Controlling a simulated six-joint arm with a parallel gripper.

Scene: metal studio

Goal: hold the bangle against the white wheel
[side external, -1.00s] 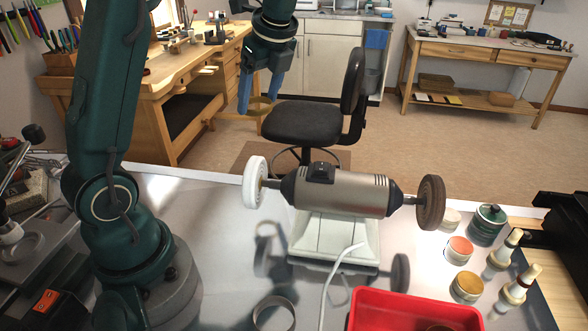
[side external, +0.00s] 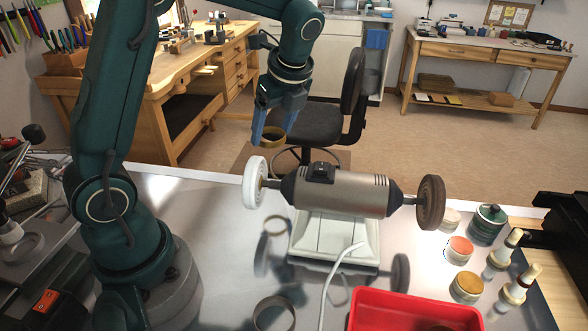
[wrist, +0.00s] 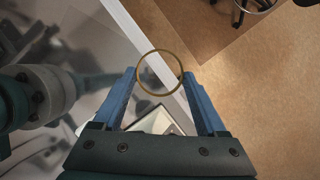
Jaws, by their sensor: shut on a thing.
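The bangle (side external: 272,141) is a thin gold ring. My gripper (side external: 273,130) is shut on it, with a blue finger on each side. In the wrist view the bangle (wrist: 160,51) sits between the tips of my gripper (wrist: 160,74), its round opening facing the camera. The white wheel (side external: 254,184) is on the left end of the grey bench polisher (side external: 335,190). In the side view the bangle appears just above and slightly right of the white wheel, with a small gap between them. The white wheel cannot be made out in the wrist view.
A brown wheel (side external: 430,202) is on the polisher's right end. A red tray (side external: 413,310), a metal ring (side external: 273,314), small tins (side external: 467,287) and a white cable (side external: 333,285) are on the shiny bench (side external: 205,215). A chair (side external: 310,122) stands behind the bench.

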